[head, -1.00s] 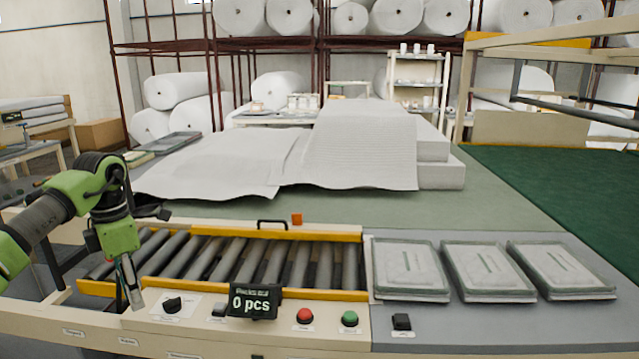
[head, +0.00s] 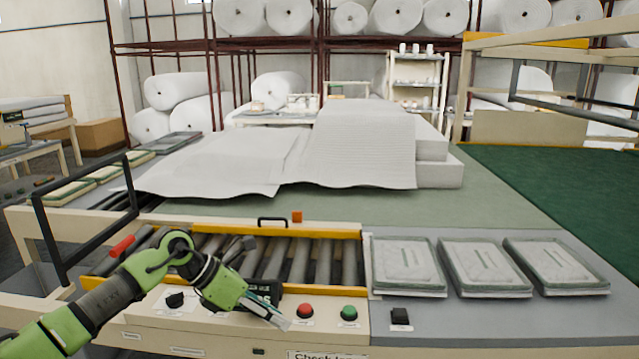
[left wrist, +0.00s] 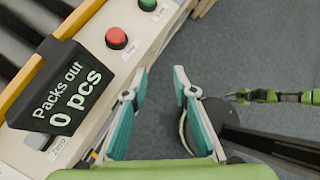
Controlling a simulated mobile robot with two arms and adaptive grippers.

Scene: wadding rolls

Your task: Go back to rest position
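My left gripper (head: 274,312) hangs over the front edge of the control panel, beside the red button. In the left wrist view its two teal fingers (left wrist: 158,85) are apart, with only floor showing between them, so it is open and empty. My left arm comes in from the lower left of the head view. A green and black arm part, seemingly my right arm, shows small at the right of the left wrist view. I cannot make out its fingers. The right gripper does not show in the head view.
The "Packs out 0 pcs" display (left wrist: 62,88), the red button (left wrist: 116,38) and the green button (head: 349,313) are close to the left gripper. Behind lie the rollers (head: 300,262). Several wrapped packs (head: 407,265) lie at right. A black frame (head: 40,215) stands at left.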

